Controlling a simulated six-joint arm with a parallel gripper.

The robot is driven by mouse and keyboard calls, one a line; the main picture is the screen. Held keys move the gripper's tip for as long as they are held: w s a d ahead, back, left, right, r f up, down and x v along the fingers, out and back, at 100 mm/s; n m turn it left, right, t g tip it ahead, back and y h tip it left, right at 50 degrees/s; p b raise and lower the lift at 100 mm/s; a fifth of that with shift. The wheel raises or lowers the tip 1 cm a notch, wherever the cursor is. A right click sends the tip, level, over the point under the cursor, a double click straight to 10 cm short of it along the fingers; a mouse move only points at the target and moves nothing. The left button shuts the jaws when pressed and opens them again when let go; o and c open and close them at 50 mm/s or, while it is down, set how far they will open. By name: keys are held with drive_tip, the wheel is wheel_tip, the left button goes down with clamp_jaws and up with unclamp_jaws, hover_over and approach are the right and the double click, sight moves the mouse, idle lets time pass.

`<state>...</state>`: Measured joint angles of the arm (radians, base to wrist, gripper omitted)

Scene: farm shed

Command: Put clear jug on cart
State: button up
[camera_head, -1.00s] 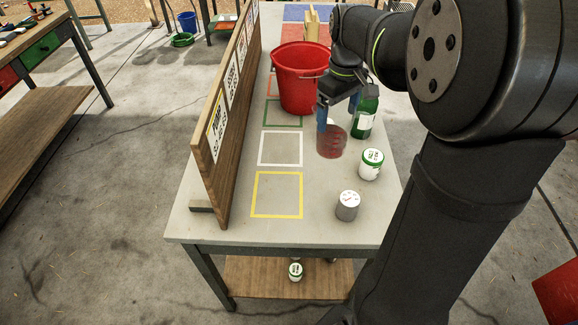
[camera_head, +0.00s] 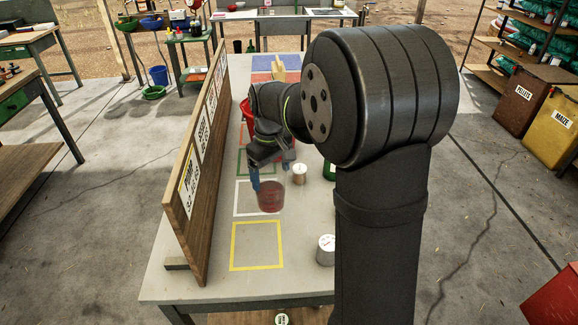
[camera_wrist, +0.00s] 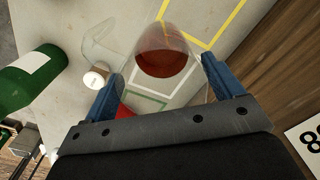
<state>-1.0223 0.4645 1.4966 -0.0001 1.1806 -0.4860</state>
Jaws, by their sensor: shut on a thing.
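The clear jug (camera_head: 270,196), with dark red liquid inside, is between the fingers of my gripper (camera_head: 271,178). In the wrist view the clear jug (camera_wrist: 165,50) sits between the blue fingertips of my gripper (camera_wrist: 163,88), shut on it. Its clear handle sticks out at the left. In the head view the jug appears over the white outline square on the grey table (camera_head: 190,285); I cannot tell its height above it. I cannot make out for certain which thing is the cart.
A wooden board (camera_head: 203,165) with labels stands along the table's left side. A red bucket (camera_head: 244,112) is partly hidden by my arm. A green bottle (camera_head: 329,171), a small can (camera_head: 300,174) and a grey can (camera_head: 326,250) stand right of the jug. The yellow square (camera_head: 256,246) is empty.

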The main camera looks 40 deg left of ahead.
sight(264, 179)
drive_tip(key=shift+s+a+f, duration=0.25)
drive_tip(key=shift+a+f, duration=0.05)
drive_tip(key=shift+a, duration=0.15)
drive_tip(key=shift+s+a+f, duration=0.25)
drive_tip(key=shift+a+f, duration=0.05)
drive_tip(key=shift+a, duration=0.15)
wheel_tip(264, 179, down, 2)
drive_tip(key=shift+f, duration=1)
drive_tip(key=o, duration=1.5)
drive_tip(key=shift+c, duration=0.2)
wheel_tip(264, 179, up, 17)
drive_tip(key=shift+w+r, duration=0.2)
